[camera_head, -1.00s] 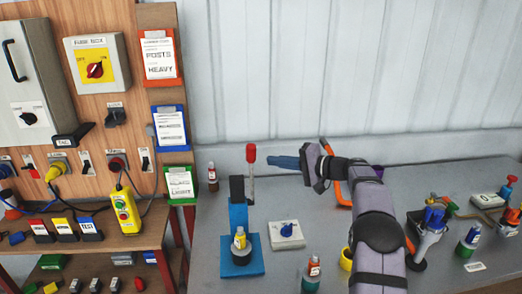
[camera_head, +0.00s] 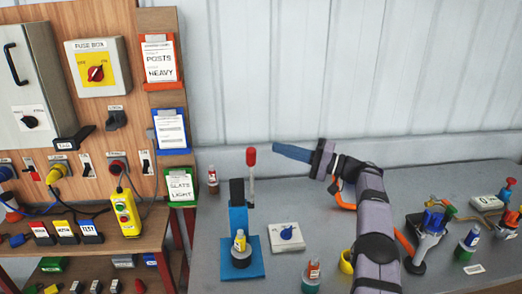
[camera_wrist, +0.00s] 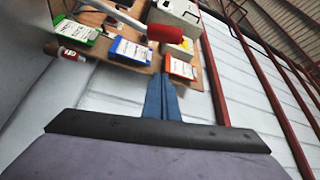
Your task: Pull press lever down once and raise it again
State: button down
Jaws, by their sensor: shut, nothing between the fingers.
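The press (camera_head: 239,235) is blue with a black top and stands on the grey table. Its lever (camera_head: 251,175) points straight up and ends in a red knob. The red knob (camera_wrist: 166,33) also shows in the wrist view, just beyond my fingertips. My gripper (camera_head: 277,147) is shut and empty, to the right of the knob and about level with it, with a small gap between them. In the wrist view its blue fingers (camera_wrist: 162,82) are together.
A white box with a blue knob (camera_head: 287,237) sits right of the press. A small dark red bottle (camera_head: 212,180) stands behind it to the left. Several bottles and devices stand on the right. A panel with switches and a fuse box (camera_head: 97,68) is at left.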

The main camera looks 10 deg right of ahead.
jog(key=p+x, duration=0.5)
jog(key=x, duration=0.1)
jog(key=shift+a, duration=0.4)
jog(key=shift+s+a+f+b, duration=0.15)
jog(key=shift+s+f+b, duration=0.05)
jog(key=shift+s, duration=0.6)
jog(key=shift+s+a+f+b, duration=0.15)
jog(key=shift+s+f+b, duration=0.05)
jog(key=shift+s, duration=0.6)
jog(key=shift+s, duration=0.1)
jog(key=shift+f+b, duration=0.1)
jog(key=shift+b, duration=0.25)
